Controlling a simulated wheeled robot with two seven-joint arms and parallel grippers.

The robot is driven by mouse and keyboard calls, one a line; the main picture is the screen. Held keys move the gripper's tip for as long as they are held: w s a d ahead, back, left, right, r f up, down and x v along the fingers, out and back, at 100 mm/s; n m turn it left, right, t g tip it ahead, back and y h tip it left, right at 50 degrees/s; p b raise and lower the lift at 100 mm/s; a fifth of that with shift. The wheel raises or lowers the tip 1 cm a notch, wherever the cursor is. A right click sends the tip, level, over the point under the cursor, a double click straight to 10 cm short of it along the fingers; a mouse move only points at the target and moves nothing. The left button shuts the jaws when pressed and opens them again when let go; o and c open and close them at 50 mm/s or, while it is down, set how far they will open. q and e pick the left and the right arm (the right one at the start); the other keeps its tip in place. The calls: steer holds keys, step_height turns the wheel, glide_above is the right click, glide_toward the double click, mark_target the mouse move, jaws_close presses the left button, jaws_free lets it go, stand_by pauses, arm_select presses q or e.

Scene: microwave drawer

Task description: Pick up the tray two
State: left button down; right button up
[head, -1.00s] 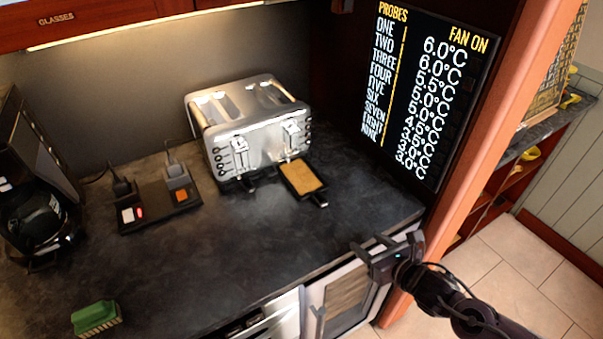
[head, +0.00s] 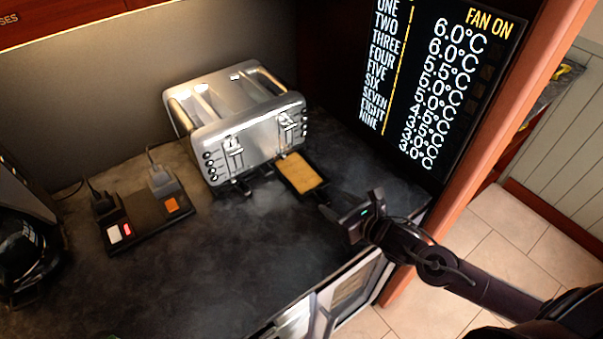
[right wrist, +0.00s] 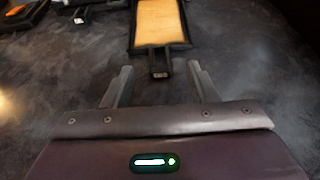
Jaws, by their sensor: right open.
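A dark tray with a tan, toast-coloured surface (head: 301,172) sticks out from the front right of the silver toaster (head: 238,122) onto the counter. Its short handle points toward my right gripper (head: 351,202), which is open and empty just in front of it. In the right wrist view the tray (right wrist: 158,25) lies straight ahead. Its handle end lies close to the line between the two open fingers (right wrist: 160,72), and they do not grip it. Another dark handle (head: 242,188) shows under the toaster's left half. No number marks on the trays can be read. My left gripper is not in view.
A black board with plugged-in sockets (head: 150,215) lies left of the toaster, and a dark appliance (head: 28,250) stands at the far left. A lit temperature panel (head: 435,80) rises behind on the right. The counter (head: 225,275) in front is clear.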

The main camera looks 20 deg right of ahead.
mark_target(317, 190)
steer(key=p+x, duration=0.2)
steer(key=x, duration=0.2)
steer(key=shift+w+a, duration=0.2)
steer(key=shift+w, duration=0.15)
steer(key=shift+w+a+f, duration=0.1)
steer(key=shift+w+f, duration=0.1)
steer(key=shift+f, duration=0.1)
jaws_close()
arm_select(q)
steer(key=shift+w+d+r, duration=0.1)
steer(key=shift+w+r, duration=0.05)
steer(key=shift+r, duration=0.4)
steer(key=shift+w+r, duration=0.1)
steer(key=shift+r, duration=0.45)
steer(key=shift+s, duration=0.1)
arm_select(e)
steer(key=shift+w, duration=0.15)
